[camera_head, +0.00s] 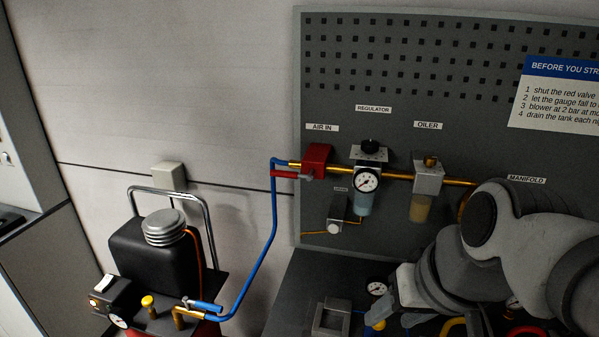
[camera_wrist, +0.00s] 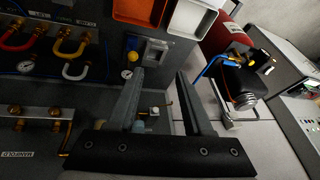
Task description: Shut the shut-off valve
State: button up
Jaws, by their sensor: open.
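The shut-off valve (camera_head: 316,160) appears to be the red block under the AIR IN label on the grey panel in the head view. A red lever (camera_head: 284,174) sticks out to its left, roughly level and alongside the brass pipe. My gripper (camera_wrist: 160,75) is open and empty in the wrist view, its two fingers apart over the bench area. In the head view my arm reaches in at lower right, well to the right of and below the valve. I cannot make out the red valve in the wrist view.
A regulator gauge (camera_head: 367,181) and oiler (camera_head: 428,178) sit right of the valve. Orange (camera_wrist: 140,10) and white (camera_wrist: 192,18) bins show in the wrist view.

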jog(key=w+a+f+g+y+b, duration=0.2)
jog(key=w+a+f+y+b, duration=0.25)
jog(key=a, duration=0.25)
jog(key=t+y+b, duration=0.8)
jog(key=y+b, duration=0.3)
send_near(283, 173)
jog(key=p+x, duration=0.1)
jog(key=x, duration=0.6)
jog(key=p+x, duration=0.1)
jog(key=x, duration=0.2)
jog(key=shift+w+a+f+p, duration=0.1)
jog(key=shift+w+f+p, duration=0.15)
jog(key=shift+w+p, duration=0.15)
jog(key=shift+c, duration=0.2)
grip_shut()
